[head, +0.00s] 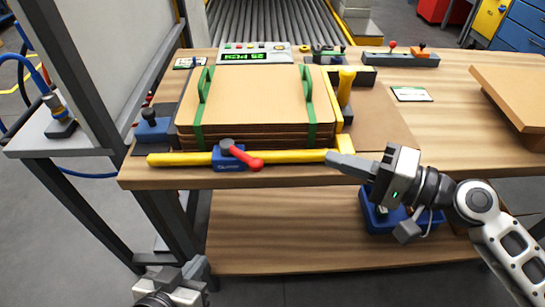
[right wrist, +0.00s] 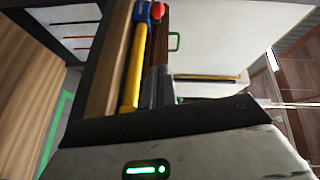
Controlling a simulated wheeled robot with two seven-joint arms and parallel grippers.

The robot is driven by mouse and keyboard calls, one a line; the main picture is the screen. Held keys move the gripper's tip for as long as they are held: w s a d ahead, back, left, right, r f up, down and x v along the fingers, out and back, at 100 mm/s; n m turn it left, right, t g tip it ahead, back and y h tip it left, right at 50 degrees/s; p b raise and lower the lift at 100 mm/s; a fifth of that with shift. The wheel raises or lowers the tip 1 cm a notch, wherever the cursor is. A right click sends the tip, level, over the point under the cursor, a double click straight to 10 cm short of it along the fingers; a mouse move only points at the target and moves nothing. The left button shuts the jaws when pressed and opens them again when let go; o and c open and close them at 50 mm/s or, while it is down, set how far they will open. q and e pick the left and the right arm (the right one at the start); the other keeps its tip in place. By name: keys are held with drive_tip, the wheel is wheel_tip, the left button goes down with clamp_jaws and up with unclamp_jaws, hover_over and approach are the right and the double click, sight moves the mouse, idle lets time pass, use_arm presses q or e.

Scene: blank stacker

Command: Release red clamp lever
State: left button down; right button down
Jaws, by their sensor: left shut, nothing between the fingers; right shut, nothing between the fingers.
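The red clamp lever (head: 243,156) sits on a blue clamp body (head: 228,163) at the front edge of the table. Its arm slants from a dark pivot to a red end at the lower right. The clamp is on a yellow bar (head: 300,156) in front of the cardboard stack. My right gripper (head: 335,159) is shut and empty by the bar's right end, to the right of the lever and apart from it. In the right wrist view the lever's red end (right wrist: 158,10) shows at the top, beyond the fingers. My left gripper (head: 198,270) is shut and empty, low at the bottom edge.
The cardboard stack (head: 255,92) has green straps. A yellow post (head: 346,86) stands at its right and a blue-based fixture (head: 152,127) at its left. A control panel (head: 255,53) is behind. A blue bin (head: 378,214) is on the lower shelf. A grey upright frame is at left.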

sight(240, 154)
use_arm(q)
drive_tip(key=shift+r, duration=0.1)
use_arm(e)
drive_tip(key=shift+w+d+r, duration=0.1)
drive_tip(key=shift+r, duration=0.2)
drive_tip(key=p+x, duration=0.1)
drive_tip(key=x, duration=0.2)
drive_tip(key=p+x, duration=0.1)
drive_tip(key=x, duration=0.2)
drive_tip(key=p+x, duration=0.1)
drive_tip(key=x, duration=0.3)
drive_tip(key=shift+r, duration=0.35)
use_arm(q)
drive_tip(key=shift+a+r+p, duration=0.25)
drive_tip(key=shift+r+p, duration=0.45)
drive_tip(key=shift+p, duration=0.15)
use_arm(e)
drive_tip(key=s+a, duration=0.1)
drive_tip(key=s+a+f, duration=0.1)
drive_tip(key=s, duration=0.1)
drive_tip(key=shift+a+f, duration=0.1)
drive_tip(key=shift+a, duration=0.3)
use_arm(q)
drive_tip(key=shift+r, duration=0.1)
use_arm(e)
drive_tip(key=shift+w, duration=0.1)
